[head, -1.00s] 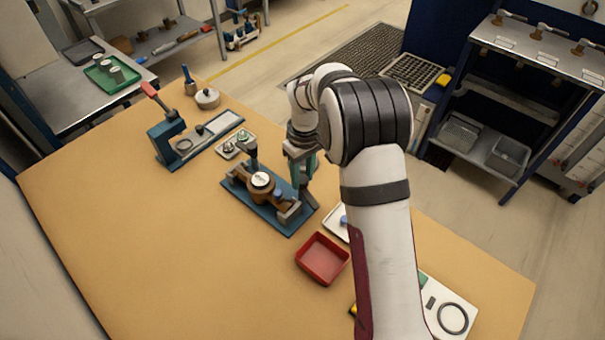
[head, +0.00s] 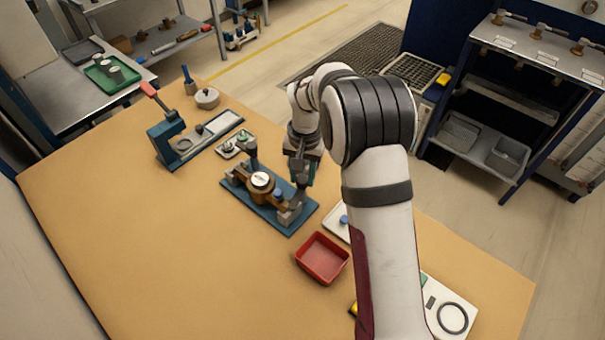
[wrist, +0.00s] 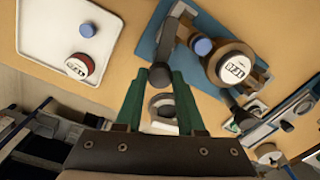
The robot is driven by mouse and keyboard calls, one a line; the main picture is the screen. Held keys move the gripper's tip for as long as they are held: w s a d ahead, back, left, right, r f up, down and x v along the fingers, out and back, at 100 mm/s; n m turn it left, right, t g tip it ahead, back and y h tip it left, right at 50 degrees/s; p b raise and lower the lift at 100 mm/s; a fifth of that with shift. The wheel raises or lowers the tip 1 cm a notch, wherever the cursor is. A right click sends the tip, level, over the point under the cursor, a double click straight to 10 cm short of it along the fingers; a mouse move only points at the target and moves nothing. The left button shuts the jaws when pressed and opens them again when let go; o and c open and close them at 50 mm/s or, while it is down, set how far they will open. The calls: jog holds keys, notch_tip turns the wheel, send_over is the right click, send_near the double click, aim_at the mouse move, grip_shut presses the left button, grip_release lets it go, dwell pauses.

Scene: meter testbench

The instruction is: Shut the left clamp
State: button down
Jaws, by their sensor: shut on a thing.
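A blue fixture plate (head: 300,222) carries a brass-brown meter (head: 261,181) with a white dial, which also shows in the wrist view (wrist: 236,68). One clamp (head: 290,214) stands at the plate's near right end; in the wrist view its grey arm (wrist: 168,38) lies beside the meter. Another clamp (head: 252,158) with an upright dark handle stands at the far left end. My gripper (head: 302,184) is at the near right clamp. In the wrist view its green fingers (wrist: 160,78) are shut on that clamp's black handle knob (wrist: 160,75). The arm partly hides the handle in the head view.
A red tray (head: 322,278) stands in front of the plate. A white tray (wrist: 30,50) with a red-rimmed gauge (wrist: 79,66) lies beside it. A blue stand with a red lever (head: 148,89) and a small parts tray (head: 249,137) are behind. The table's left front is clear.

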aim_at(304, 181)
jog(key=shift+m, duration=1.6)
jog(key=c, duration=0.5)
grip_release()
jog(key=shift+r, duration=0.1)
jog(key=r, duration=1.5)
jog(key=shift+s+d+r, duration=0.15)
jog(key=shift+d+r, duration=0.05)
jog(key=shift+r, duration=0.15)
jog(key=shift+s, duration=0.1)
